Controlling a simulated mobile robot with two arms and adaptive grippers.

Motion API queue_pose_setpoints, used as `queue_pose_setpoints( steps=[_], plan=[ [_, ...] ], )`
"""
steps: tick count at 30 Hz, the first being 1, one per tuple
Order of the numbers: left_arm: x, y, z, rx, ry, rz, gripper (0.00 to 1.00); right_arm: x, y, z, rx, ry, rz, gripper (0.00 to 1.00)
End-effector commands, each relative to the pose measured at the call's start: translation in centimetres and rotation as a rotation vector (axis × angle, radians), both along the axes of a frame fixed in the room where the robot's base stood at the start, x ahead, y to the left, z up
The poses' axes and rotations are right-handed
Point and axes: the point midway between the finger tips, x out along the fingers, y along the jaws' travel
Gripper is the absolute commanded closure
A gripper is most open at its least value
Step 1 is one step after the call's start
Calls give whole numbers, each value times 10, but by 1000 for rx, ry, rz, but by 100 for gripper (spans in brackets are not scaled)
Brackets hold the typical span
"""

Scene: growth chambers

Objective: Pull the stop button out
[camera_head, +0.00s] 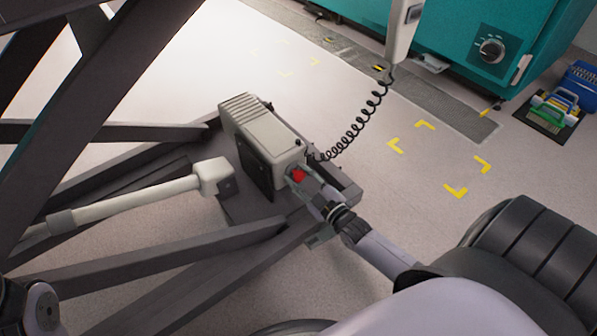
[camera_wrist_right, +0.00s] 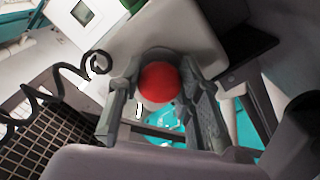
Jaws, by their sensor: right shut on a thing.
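The red stop button (camera_head: 298,175) is on the end of a pale control box (camera_head: 262,130) mounted on a dark metal frame. My right gripper (camera_head: 310,182) reaches it from the lower right. In the right wrist view the red button (camera_wrist_right: 160,83) sits between the two fingers of my right gripper (camera_wrist_right: 160,95), which are shut on its sides. Whether the button is in or out cannot be told. The lower left corner of the head view shows a dark joint of mine; my left gripper is not seen.
A coiled black cable (camera_head: 352,134) runs from the box up to a white hanging pendant (camera_head: 403,30). Dark frame beams (camera_head: 150,262) and a white cylinder rod (camera_head: 135,192) lie left. A teal cabinet (camera_head: 470,30) stands behind. The floor with yellow corner marks (camera_head: 455,190) is clear.

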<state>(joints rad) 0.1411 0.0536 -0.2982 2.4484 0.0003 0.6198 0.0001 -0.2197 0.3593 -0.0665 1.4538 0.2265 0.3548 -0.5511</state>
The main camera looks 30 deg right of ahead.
Motion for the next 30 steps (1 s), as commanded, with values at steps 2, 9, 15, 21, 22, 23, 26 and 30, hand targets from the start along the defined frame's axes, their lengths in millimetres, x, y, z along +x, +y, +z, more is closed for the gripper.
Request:
queue_pose_setpoints(
  steps=[2, 9, 15, 21, 22, 23, 26, 30],
  plan=[
    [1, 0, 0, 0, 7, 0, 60, -3, 1, 0, 1, 1, 2, 100],
    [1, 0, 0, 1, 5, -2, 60, -4, 1, -2, 1, 1, 3, 66],
    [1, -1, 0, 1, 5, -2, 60, -3, 1, -1, 1, 1, 3, 53],
    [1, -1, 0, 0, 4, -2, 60, -3, 1, -1, 1, 1, 2, 46],
    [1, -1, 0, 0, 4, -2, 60, -3, 1, -1, 1, 0, 1, 46],
    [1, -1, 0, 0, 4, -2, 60, -3, 1, -1, 1, 0, 1, 46],
    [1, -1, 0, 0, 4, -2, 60, -3, 1, 0, 0, 0, 1, 46],
    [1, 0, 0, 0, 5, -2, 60, -9, 0, -1, 1, 1, 2, 46]
  ],
)
